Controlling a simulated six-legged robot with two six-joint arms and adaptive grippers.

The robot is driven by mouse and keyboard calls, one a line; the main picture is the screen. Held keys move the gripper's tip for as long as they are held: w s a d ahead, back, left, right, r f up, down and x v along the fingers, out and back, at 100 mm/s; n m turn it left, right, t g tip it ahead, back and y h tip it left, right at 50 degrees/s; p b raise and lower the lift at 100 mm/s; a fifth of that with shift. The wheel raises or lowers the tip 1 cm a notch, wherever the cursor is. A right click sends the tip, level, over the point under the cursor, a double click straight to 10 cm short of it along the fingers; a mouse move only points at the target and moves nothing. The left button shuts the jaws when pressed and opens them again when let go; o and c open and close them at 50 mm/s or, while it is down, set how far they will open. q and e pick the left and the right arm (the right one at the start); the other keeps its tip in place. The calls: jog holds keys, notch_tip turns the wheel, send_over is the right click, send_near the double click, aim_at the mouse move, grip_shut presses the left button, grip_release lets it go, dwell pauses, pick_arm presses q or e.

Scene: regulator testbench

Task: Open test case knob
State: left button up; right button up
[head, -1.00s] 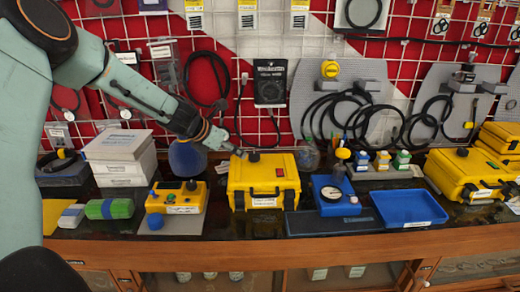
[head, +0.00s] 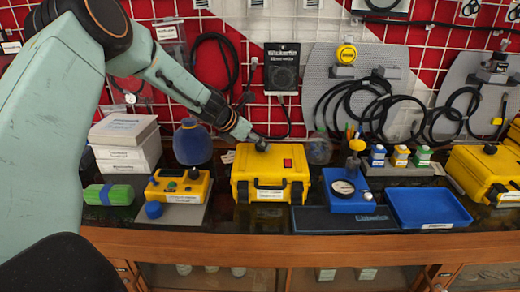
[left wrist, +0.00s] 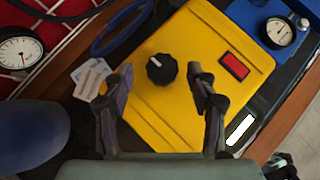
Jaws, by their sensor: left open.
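The yellow test case (head: 270,184) stands shut on the dark bench top in the middle of the head view. On its lid are a black knob (head: 262,145) and a red rectangular switch (head: 287,163). In the left wrist view the knob (left wrist: 161,68) has a white pointer mark, with the red switch (left wrist: 234,66) to its right. My left gripper (head: 257,138) is above the lid by the knob. In the wrist view its two fingers (left wrist: 160,80) are spread apart, one to each side of the knob, and hold nothing. Contact cannot be told. My right gripper is not in view.
A yellow box with a green display (head: 178,186) stands left of the case. A blue gauge unit (head: 347,194) and blue tray (head: 428,208) stand to its right. A blue round vessel (head: 192,143) is behind left, under my arm. Cables hang on the back wall.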

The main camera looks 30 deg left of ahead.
pick_arm(q)
jog(key=shift+w+d+f, duration=0.2)
jog(key=shift+d+f, duration=0.05)
jog(key=shift+w+f, duration=0.25)
jog(key=shift+w, duration=0.15)
jog(key=shift+c, duration=0.8)
jog(key=shift+s+r, duration=0.2)
jog(key=shift+s, duration=0.1)
jog(key=c, duration=1)
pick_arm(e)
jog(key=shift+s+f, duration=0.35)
